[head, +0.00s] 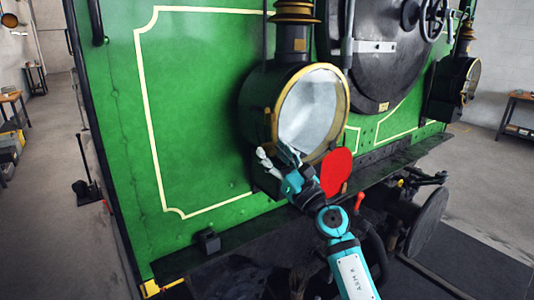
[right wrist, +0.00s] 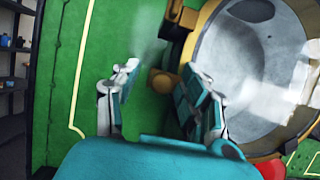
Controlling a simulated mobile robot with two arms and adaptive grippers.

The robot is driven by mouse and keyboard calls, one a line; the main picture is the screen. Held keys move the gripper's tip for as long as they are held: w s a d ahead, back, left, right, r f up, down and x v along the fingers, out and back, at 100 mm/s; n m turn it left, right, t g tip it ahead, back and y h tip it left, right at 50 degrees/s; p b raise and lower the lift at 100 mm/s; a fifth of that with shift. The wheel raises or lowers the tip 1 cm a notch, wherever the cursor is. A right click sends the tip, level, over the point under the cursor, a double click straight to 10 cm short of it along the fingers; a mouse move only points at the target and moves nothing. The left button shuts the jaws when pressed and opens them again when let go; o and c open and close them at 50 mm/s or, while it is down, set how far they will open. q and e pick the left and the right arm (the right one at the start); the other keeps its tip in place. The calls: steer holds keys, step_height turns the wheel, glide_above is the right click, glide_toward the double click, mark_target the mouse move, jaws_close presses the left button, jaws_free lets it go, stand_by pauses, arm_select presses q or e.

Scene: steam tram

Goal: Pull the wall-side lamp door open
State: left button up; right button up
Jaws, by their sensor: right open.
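The nearer lamp has a black body (head: 262,92) and a round glazed door (head: 312,112) with a brass rim, on the green tram front. The door looks shut against the body. It also fills the right of the right wrist view (right wrist: 262,65). My right gripper (head: 275,153) is at the lower left of this door, open. In the right wrist view, its two fingers (right wrist: 160,80) stand apart with a small brass knob (right wrist: 162,81) showing between them. I cannot tell whether either finger touches the knob. My left gripper is not in view.
A red disc (head: 336,172) stands just below the lamp, close to my right gripper. A second lamp (head: 458,85) is at the far right. A dark ledge (head: 235,232) and a round buffer (head: 427,222) lie below. Green panel left of the lamp is clear.

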jaws_close()
stand_by(0.3)
steer(key=shift+d, duration=0.1)
